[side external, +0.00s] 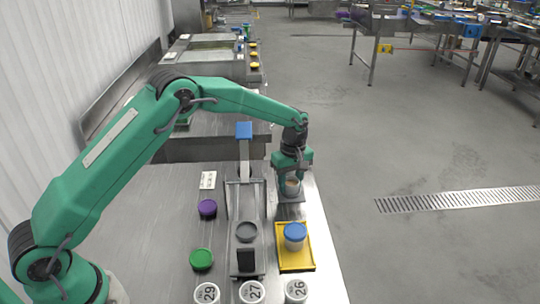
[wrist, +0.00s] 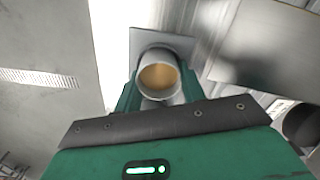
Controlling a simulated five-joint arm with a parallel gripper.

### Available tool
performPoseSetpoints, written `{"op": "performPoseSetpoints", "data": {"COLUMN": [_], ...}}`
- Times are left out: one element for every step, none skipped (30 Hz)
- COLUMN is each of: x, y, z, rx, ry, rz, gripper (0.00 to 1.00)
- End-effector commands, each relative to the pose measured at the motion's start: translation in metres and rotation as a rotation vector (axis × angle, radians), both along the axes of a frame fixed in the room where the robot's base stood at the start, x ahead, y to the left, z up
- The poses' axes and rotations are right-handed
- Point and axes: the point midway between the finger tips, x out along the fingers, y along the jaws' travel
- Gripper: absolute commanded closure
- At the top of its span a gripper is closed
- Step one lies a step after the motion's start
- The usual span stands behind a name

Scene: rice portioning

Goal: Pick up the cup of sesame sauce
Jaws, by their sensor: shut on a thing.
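The cup of sesame sauce (wrist: 161,91) is a pale open cup with tan contents, upright between my gripper's fingers in the wrist view. It also shows in the side external view (side external: 291,188), at the far right part of the steel table. My gripper (side external: 291,183) points down and is shut on the cup. A grey square plate (wrist: 148,39) lies under or just behind the cup. I cannot tell whether the cup touches it. The lower part of the cup is partly hidden by the fingers.
A yellow tray (side external: 281,264) holding a blue-lidded tub (side external: 295,237) is nearer on the table. A scale-like stand (side external: 247,200) is left of the cup. Purple (side external: 207,209) and green (side external: 201,260) lidded containers stand further left. Numbered white lids (side external: 252,292) line the front.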

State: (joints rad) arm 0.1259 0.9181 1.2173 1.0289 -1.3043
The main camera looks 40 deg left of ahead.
Motion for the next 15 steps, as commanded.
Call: {"op": "performPoseSetpoints", "data": {"x": [0.0001,0.0001,0.0001,0.0001,0.0001,0.0001,0.0002,0.0002,0.0002,0.0002,0.0003,0.0003,0.0003,0.0003,0.0002], "y": [0.0,0.0,0.0,0.0,0.0,0.0,-0.0001,-0.0001,-0.0001,-0.0001,0.0,0.0,-0.0001,-0.0001,-0.0001], "z": [0.0003,0.0004,0.0005,0.0006,0.0008,0.0011,0.0014,0.0017,0.0022,0.0027,0.0032,0.004,0.0047,0.0054,0.0065], "rx": [0.0,0.0,0.0,0.0,0.0,0.0,0.0,0.0,0.0,0.0,0.0,0.0,0.0,0.0,0.0], "ry": [0.0,0.0,-0.001,-0.001,-0.001,-0.001,-0.001,-0.001,-0.001,-0.001,-0.001,-0.001,-0.001,-0.001,-0.001], "rz": [0.0,0.0,0.0,0.0,0.0,0.0,0.0,0.0,0.0,0.0,0.0,0.0,0.0,0.0,0.0], "gripper": [0.83,0.83,0.83,0.83,0.83,0.83,0.83,0.83,0.83,0.83,0.83,0.83,0.83,0.83,0.83]}}
